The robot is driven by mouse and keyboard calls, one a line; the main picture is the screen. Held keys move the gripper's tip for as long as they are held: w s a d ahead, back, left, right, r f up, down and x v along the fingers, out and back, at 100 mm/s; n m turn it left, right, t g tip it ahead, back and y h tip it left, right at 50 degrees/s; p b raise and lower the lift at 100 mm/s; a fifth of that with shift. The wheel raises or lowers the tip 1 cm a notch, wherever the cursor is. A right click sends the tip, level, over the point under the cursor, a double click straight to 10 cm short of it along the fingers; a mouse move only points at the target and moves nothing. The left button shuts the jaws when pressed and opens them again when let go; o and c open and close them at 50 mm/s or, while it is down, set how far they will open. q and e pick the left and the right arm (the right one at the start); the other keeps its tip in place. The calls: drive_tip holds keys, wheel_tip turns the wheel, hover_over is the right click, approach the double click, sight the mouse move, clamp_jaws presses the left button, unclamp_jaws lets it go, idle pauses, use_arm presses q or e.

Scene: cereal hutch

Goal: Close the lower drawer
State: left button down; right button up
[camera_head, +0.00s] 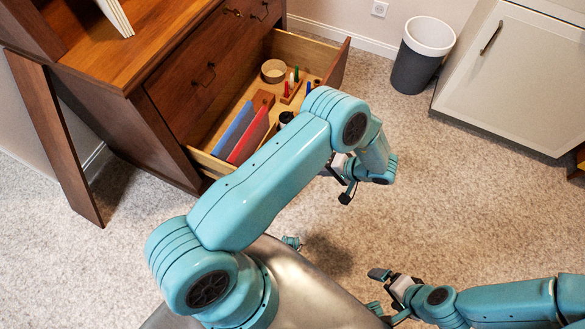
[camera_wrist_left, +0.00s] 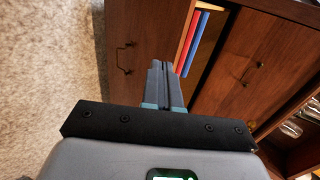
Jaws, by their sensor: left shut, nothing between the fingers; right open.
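The lower drawer (camera_head: 205,161) of the brown wooden hutch is pulled open, its inside in view from above. It holds blue and red books, a round bowl and small coloured pieces. My left arm crosses in front of the drawer and hides part of it and most of its front. My left gripper (camera_head: 345,192) is shut and empty. In the left wrist view its fingers (camera_wrist_left: 163,68) point towards the drawer front (camera_wrist_left: 130,50) and its dark handle; I cannot tell whether they touch. My right gripper (camera_head: 376,290) is open and empty, low over the carpet.
The upper drawer front (camera_head: 180,95) with a dark handle is shut. A grey bin (camera_head: 413,75) with a white rim and a white cabinet (camera_head: 505,75) stand at the back right. The carpet (camera_head: 470,200) right of the drawer is clear.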

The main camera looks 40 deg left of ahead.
use_arm(q)
drive_tip(key=a+r+b+x, duration=0.1)
drive_tip(key=x, duration=1.2)
drive_tip(key=shift+a+r, duration=0.35)
drive_tip(key=shift+s+a, duration=0.1)
drive_tip(key=shift+s, duration=0.1)
drive_tip(key=s+a+b, duration=0.1)
drive_tip(key=s+a, duration=0.2)
drive_tip(key=a, duration=1.2)
drive_tip(key=s+a+b, duration=0.2)
drive_tip(key=s+a, duration=0.2)
drive_tip(key=a, duration=1)
drive_tip(key=shift+a, duration=0.4)
drive_tip(key=shift+s+d, duration=0.1)
drive_tip(key=shift+s, duration=0.05)
